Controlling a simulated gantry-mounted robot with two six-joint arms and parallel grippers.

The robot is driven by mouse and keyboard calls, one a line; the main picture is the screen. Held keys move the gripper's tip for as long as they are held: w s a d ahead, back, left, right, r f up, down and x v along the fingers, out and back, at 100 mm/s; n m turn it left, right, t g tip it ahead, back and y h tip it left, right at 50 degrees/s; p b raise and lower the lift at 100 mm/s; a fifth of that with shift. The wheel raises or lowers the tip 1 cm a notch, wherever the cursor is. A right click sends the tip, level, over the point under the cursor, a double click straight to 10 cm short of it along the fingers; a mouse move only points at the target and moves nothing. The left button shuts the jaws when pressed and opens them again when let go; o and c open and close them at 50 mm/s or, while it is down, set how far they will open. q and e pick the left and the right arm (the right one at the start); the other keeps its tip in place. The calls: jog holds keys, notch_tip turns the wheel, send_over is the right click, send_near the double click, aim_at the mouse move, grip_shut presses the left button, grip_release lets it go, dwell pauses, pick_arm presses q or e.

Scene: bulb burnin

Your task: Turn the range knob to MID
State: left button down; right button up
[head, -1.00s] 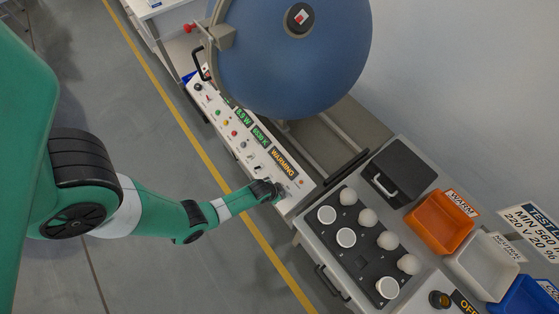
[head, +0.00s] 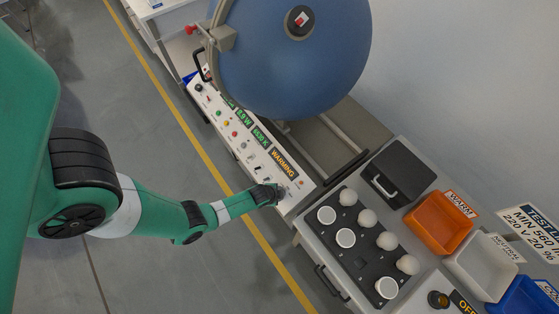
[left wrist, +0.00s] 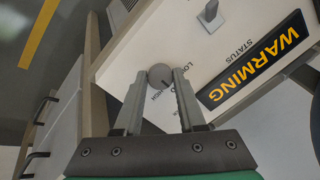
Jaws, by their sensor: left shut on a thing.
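The range knob (left wrist: 160,75) is a small round grey knob on the white sloped panel (left wrist: 128,62). In the left wrist view my left gripper (left wrist: 161,76) is shut on it, one finger on each side. A short dark mark shows at the knob's lower right edge. Printed letters around the knob include "LO" and "HIGH"; the fingers partly cover the lettering, and I cannot read a full MID label. In the head view the left gripper (head: 279,193) hides the knob at the panel's near end. My right gripper is not in view.
A yellow WARMING display (left wrist: 255,60) and a toggle switch (left wrist: 211,16) sit beside the knob. A big blue sphere (head: 290,60) stands behind the panel. To the right are a bulb tray (head: 361,263) and an orange bin (head: 438,224).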

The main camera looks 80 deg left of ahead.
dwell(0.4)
pick_arm(q)
jog(key=c, duration=0.5)
grip_release()
jog(key=p+v, duration=0.6)
jog(key=v, duration=0.5)
jog(key=shift+r, duration=0.25)
jog(key=shift+d, duration=0.1)
